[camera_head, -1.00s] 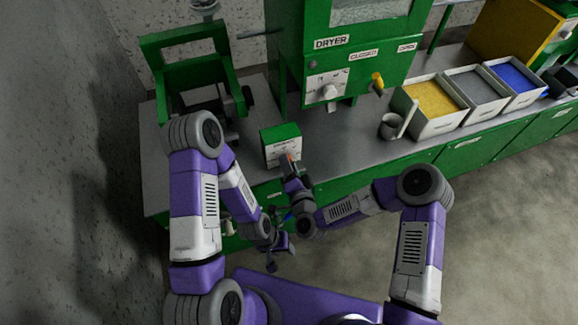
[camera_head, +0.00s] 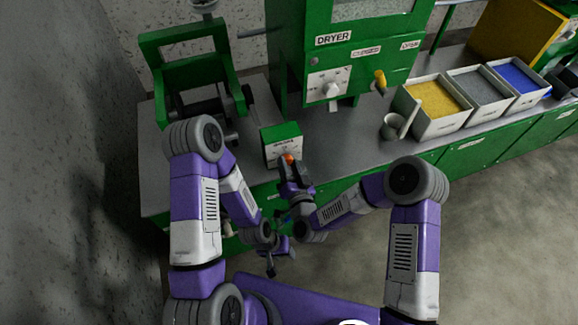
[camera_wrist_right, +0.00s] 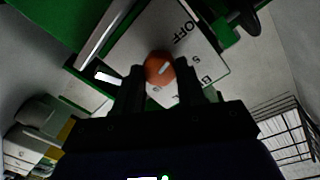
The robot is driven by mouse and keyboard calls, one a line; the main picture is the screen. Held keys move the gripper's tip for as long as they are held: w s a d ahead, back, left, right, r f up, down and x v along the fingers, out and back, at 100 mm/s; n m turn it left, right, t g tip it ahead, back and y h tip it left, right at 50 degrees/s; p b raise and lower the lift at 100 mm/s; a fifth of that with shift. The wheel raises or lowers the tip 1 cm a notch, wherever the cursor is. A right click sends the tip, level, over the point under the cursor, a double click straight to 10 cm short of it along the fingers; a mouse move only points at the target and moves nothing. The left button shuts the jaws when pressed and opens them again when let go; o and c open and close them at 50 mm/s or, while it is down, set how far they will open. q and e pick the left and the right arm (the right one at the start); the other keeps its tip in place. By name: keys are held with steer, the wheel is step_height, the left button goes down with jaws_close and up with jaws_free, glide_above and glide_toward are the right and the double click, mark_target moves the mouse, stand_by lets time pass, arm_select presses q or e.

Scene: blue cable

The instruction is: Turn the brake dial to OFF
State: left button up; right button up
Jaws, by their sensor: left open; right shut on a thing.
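The brake box (camera_head: 283,144) is a small green box with a white face plate on the bench edge. Its orange dial (camera_head: 289,158) sits low on that face. In the right wrist view the orange dial (camera_wrist_right: 159,68) carries a pale mark and lies between the fingers, with OFF printed on the white plate (camera_wrist_right: 205,62) above right of it. My right gripper (camera_head: 289,165) is shut on the dial; it also shows in the right wrist view (camera_wrist_right: 160,80). My left gripper (camera_head: 279,262) is open and empty, low in front of the bench.
The green dryer (camera_head: 340,65) stands behind and right of the box. A green frame machine (camera_head: 185,45) stands to the left. A grey cup (camera_head: 391,127) and bins of yellow (camera_head: 438,130), grey and blue material stand on the right. The bench between box and cup is clear.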

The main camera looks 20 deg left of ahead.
steer(key=o, duration=1.1)
steer(key=shift+c, duration=0.2)
steer(key=v, duration=0.7)
steer(key=shift+s+d+p, duration=0.2)
steer(key=shift+p, duration=0.25)
steer(key=s+d+f+g+h+p, duration=0.2)
steer(key=s+d+f+g+h, duration=0.1)
steer(key=d+f+g, duration=0.8)
steer(key=s+d+f+m+g, duration=0.1)
steer(key=s+d+f+g, duration=0.1)
steer(key=s+d+f, duration=0.1)
steer(key=s+d+f+m+g+h, duration=0.1)
steer(key=s+d+f, duration=0.2)
steer(key=s+d, duration=0.2)
steer(key=s, duration=0.3)
steer(key=shift+g+h, duration=0.3)
steer(key=shift+g, duration=0.1)
